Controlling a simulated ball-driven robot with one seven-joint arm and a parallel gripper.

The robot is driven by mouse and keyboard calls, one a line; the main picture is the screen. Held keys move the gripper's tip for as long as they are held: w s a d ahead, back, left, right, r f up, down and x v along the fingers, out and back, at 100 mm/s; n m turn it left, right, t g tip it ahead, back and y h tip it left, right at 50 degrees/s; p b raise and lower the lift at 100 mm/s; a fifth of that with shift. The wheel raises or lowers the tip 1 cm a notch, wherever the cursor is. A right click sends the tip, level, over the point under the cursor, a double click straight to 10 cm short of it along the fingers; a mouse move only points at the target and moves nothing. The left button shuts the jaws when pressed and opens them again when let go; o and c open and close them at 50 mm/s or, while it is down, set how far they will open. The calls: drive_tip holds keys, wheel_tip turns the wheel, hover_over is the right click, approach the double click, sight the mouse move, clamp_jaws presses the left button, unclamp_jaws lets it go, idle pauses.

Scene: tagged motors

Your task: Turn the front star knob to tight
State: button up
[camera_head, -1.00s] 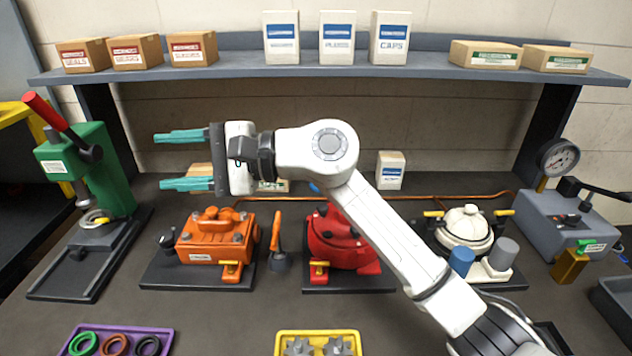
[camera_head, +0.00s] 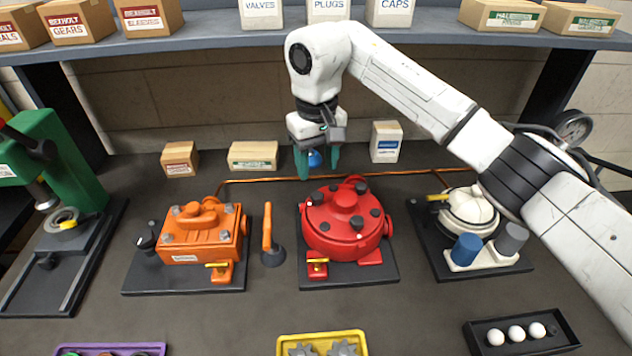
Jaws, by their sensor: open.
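The red round motor (camera_head: 335,232) sits on a dark base plate in the middle of the bench. Several dark knobs stand on its top around a raised red centre; two are toward the front, one at front right (camera_head: 357,222) and one at front left (camera_head: 323,227). I cannot tell which is the front star knob, or how tight any is. My gripper (camera_head: 317,165) points down above and behind the motor, its teal fingers apart. It appears clear of the knobs. A blue round thing (camera_head: 314,158) shows between the fingers; its depth is unclear.
An orange motor (camera_head: 205,235) and an orange-handled tool (camera_head: 268,240) stand left. A white pump (camera_head: 468,215) with blue and grey cylinders stands right, under my arm. A loaded shelf (camera_head: 210,35) runs above the back.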

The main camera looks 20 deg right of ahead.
sight(317, 193)
wheel_tip(317, 193, down, 7)
drive_tip(key=shift+r+p, duration=0.1)
drive_tip(key=shift+p, duration=0.55)
drive_tip(key=shift+c, duration=0.3)
clamp_jaws()
